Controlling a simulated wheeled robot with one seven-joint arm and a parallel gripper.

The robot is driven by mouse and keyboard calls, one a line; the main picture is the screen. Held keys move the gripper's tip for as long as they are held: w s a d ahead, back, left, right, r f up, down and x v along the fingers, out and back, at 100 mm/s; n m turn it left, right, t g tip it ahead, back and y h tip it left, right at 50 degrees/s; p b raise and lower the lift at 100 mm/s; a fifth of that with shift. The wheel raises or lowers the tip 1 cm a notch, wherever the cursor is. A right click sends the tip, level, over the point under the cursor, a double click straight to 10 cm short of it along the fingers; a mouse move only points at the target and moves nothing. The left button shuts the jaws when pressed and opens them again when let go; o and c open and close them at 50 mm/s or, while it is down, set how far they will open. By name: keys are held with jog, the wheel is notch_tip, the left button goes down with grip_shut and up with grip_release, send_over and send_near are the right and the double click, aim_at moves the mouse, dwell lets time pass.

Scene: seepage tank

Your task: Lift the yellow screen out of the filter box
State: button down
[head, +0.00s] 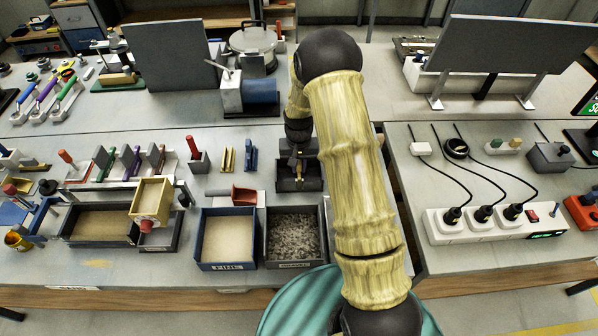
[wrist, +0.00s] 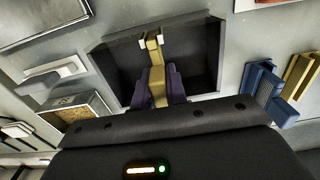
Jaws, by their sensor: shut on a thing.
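The filter box (head: 312,184) is a dark open box left of my arm in the head view. In the wrist view the filter box (wrist: 205,58) has dark walls and a pair of white guides at its far wall. The yellow screen (wrist: 154,50) shows as a narrow upright strip, seen from above, with its far end between the guides. My gripper (wrist: 159,88) is shut on it, one purple finger on each side. Its lower part is hidden, so I cannot tell how far it sits in the box. In the head view my gripper (head: 298,163) is over the box, small and dark.
A blue piece (head: 251,155) and a yellow piece (head: 227,160) stand left of the box. A red scoop (head: 244,196), a sand bin marked FINE (head: 228,267) and a gravel bin (head: 296,264) are nearer. A blue motor unit (head: 262,92) stands behind.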

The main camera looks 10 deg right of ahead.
jog(key=shift+r+p, duration=1.1)
jog(key=shift+r, duration=0.55)
dwell(0.8)
jog(key=shift+r+p, duration=1.25)
jog(key=shift+r, duration=0.6)
